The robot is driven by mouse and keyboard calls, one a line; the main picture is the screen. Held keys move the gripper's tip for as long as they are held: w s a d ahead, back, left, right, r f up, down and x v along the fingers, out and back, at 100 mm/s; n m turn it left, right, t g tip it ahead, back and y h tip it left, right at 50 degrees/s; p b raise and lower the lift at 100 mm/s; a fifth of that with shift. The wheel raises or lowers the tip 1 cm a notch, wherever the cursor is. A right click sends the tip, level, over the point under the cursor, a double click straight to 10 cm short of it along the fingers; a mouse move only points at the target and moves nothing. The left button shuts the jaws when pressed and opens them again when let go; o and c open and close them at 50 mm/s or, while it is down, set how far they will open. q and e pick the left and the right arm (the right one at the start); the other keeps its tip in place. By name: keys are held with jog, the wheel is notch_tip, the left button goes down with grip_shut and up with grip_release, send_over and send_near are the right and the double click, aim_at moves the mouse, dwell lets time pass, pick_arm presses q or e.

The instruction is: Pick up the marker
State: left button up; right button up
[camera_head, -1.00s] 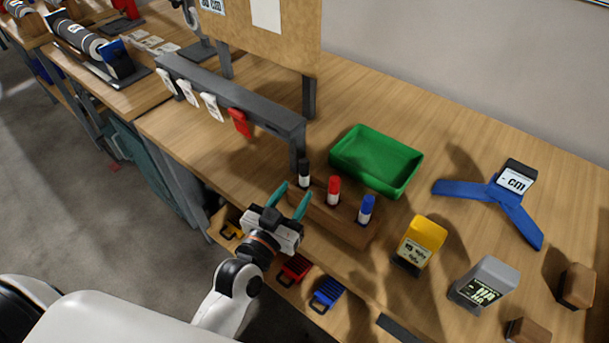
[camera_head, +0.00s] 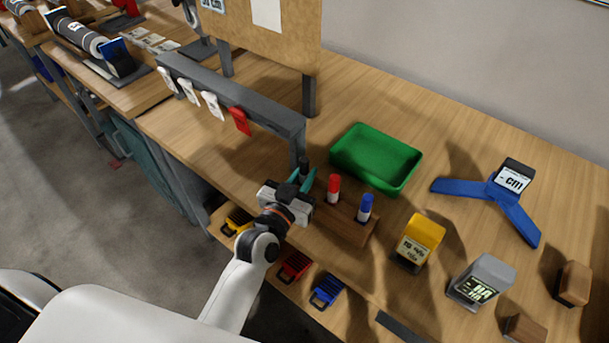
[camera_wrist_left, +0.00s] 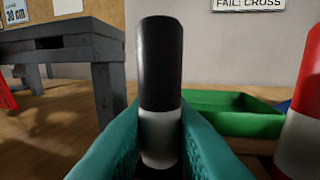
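A wooden block holder (camera_head: 345,222) stands on the bench with a red marker (camera_head: 333,188), a blue marker (camera_head: 365,207) and a black marker (camera_head: 304,164) in a row. The black one is upright at the left end. My left gripper (camera_head: 301,180) is around the black marker, its teal fingers pressed against both sides. In the left wrist view the black marker (camera_wrist_left: 160,65) stands between the fingertips (camera_wrist_left: 160,125), which meet its white lower part. The red marker (camera_wrist_left: 303,125) is close on the right. My right gripper is out of view.
A green tray (camera_head: 376,158) lies behind the holder. A grey rack (camera_head: 235,105) with hanging tags has a leg close behind the black marker. Yellow (camera_head: 418,241) and grey (camera_head: 481,282) boxes stand to the right. Small coloured bins (camera_head: 294,267) sit below the bench edge.

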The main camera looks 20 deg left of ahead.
aim_at(304, 159)
pick_arm(q)
grip_shut()
notch_tip(304, 159, up, 10)
jog(key=shift+p, duration=0.6)
jog(key=shift+c, duration=0.2)
grip_release()
grip_shut()
notch_tip(304, 159, up, 7)
jog(key=p, duration=0.8)
